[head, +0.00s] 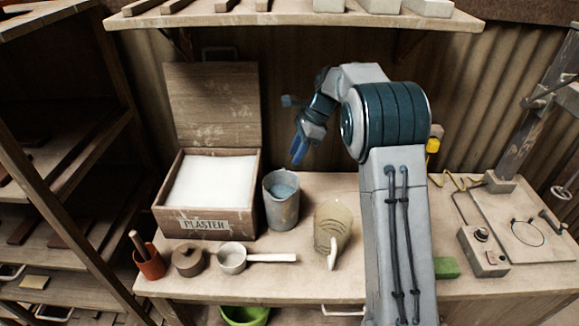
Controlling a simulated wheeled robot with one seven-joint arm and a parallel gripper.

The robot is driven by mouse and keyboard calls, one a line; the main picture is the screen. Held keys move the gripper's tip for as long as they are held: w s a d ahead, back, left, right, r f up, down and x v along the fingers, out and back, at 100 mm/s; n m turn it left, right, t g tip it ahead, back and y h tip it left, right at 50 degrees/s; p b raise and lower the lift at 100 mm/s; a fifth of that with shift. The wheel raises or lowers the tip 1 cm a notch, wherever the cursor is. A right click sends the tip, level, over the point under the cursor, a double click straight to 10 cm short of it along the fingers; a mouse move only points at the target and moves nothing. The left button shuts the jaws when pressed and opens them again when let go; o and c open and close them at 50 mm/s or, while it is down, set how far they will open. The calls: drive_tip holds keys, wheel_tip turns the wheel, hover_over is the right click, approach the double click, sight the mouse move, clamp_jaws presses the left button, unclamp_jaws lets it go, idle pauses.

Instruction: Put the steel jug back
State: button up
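The steel jug (281,207), a grey upright vessel with a bluish surface inside, stands on the workbench just right of the plaster box. My gripper (298,155), with blue fingers, points down above and slightly right of the jug's rim in the picture. It appears apart from the jug, and no object shows in it. The fingers are small and seen from an angle, so their opening is unclear. No handle on the jug can be made out.
The open plaster box (206,220) is full of white powder. A yellowish translucent jug (333,222), a white ladle (233,259), a brown roll (188,261) and a red cup (149,263) stand along the front. A press (528,215) and control box (483,250) are right. A shelf hangs above.

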drive_tip(key=s+d+r+n+t+h, duration=0.1)
drive_tip(key=s+d+r+n, duration=0.35)
drive_tip(key=s, duration=0.35)
drive_tip(key=s+d+r+n+t+h, duration=0.1)
drive_tip(key=s+d+r+n, duration=0.3)
drive_tip(key=s, duration=0.5)
drive_tip(key=s+d+f+n+t+h, duration=0.1)
drive_tip(key=s+n, duration=0.3)
drive_tip(key=s, duration=0.5)
drive_tip(key=s+d+f+n+t+h, duration=0.1)
drive_tip(key=s+d+f+n, duration=0.1)
drive_tip(key=s, duration=0.7)
drive_tip(key=shift+f+n+h, duration=0.25)
drive_tip(key=shift+n+h, duration=0.05)
drive_tip(key=shift+n, duration=0.55)
